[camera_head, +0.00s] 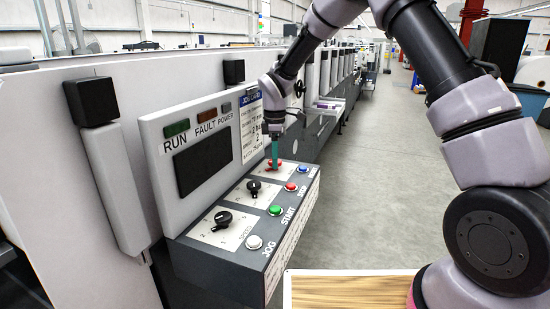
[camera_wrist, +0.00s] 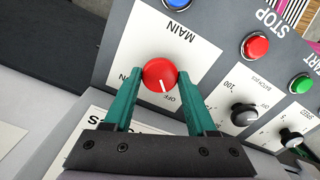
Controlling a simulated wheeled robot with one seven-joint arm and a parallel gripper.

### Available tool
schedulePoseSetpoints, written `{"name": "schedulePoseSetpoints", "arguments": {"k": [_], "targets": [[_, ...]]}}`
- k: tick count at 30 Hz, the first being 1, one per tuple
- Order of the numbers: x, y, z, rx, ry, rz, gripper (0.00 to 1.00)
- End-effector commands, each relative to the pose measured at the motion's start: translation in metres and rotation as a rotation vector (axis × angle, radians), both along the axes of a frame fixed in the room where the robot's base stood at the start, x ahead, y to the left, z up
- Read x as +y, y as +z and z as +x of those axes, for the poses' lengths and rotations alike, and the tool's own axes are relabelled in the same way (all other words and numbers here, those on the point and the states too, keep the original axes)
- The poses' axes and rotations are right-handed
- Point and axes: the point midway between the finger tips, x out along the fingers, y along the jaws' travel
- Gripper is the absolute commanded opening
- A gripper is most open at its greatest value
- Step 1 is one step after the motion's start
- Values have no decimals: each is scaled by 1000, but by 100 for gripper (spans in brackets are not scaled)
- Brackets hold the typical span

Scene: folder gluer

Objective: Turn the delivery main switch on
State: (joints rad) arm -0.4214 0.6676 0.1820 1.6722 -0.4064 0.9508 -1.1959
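The delivery main switch is a round red knob (camera_wrist: 160,74) on a white plate marked MAIN. Its white pointer line is turned toward the OFF label at the lower right of the knob. In the head view the knob (camera_head: 276,163) sits at the far end of the sloped control panel, partly hidden by my gripper. My gripper (camera_wrist: 161,73) has one teal finger on each side of the knob, and both fingertips appear to press against its edges. In the head view my gripper (camera_head: 274,161) points down onto the knob.
A blue button (camera_head: 303,170), a red STOP button (camera_head: 291,187) and a green START button (camera_head: 275,210) line the panel's front. Two black knobs (camera_head: 254,187) (camera_head: 222,218) sit nearer. An upright display box (camera_head: 203,160) rises behind the panel.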

Motion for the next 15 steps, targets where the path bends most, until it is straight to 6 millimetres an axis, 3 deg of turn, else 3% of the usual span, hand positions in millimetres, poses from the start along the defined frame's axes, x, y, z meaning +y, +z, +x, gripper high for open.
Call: {"name": "schedulePoseSetpoints", "arguments": {"k": [2, 15], "targets": [[0, 0, 0, -1, 0, 0, 1], [0, 0, 0, 0, -106, 0, 1]]}}
